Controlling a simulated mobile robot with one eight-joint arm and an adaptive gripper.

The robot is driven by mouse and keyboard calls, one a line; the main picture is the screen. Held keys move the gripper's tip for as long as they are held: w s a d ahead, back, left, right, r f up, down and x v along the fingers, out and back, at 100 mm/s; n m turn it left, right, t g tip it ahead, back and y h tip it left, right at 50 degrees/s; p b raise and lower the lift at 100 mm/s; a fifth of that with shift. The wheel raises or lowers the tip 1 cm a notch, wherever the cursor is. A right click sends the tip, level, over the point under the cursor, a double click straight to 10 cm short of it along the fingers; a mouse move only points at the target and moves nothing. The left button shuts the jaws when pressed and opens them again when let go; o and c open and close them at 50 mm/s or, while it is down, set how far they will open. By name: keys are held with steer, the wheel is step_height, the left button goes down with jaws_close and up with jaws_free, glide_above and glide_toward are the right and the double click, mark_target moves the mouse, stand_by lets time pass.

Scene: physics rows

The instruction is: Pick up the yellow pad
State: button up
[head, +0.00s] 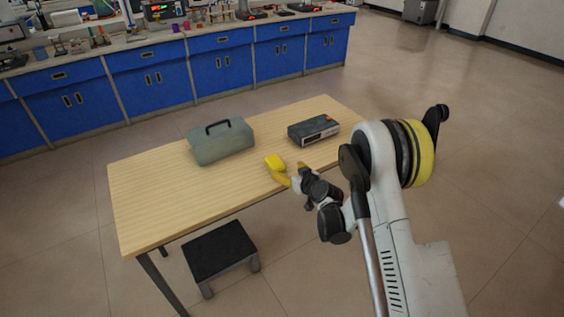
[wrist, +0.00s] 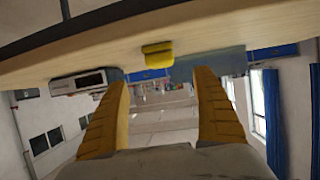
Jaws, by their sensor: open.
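The yellow pad (head: 274,161) is a small block on the wooden table (head: 160,195), close to the table's near edge. In the wrist view the yellow pad (wrist: 158,53) shows beyond my fingers, roughly centred between them. My gripper (head: 291,176) has yellow fingers and is just in front of the pad at the near edge. In the wrist view my gripper (wrist: 162,78) is open, with an empty gap between its fingers. The wrist picture appears upside down.
A grey-green toolbox (head: 221,142) stands left of the pad on the table. A dark grey box-shaped device (head: 313,131) stands to its right. The table's left part is clear.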

mark_target(278, 165)
steer(key=b+x, duration=0.1)
steer(key=x, duration=0.4)
steer(key=shift+s+a+f+b, duration=0.1)
steer(key=shift+f+b, duration=0.1)
steer(key=shift+b, duration=0.1)
steer(key=b+x, duration=0.3)
steer(key=x, duration=0.2)
steer(key=shift+a, duration=0.1)
steer(key=shift+w+a, duration=0.1)
steer(key=shift+w, duration=0.25)
steer(key=c, duration=1.3)
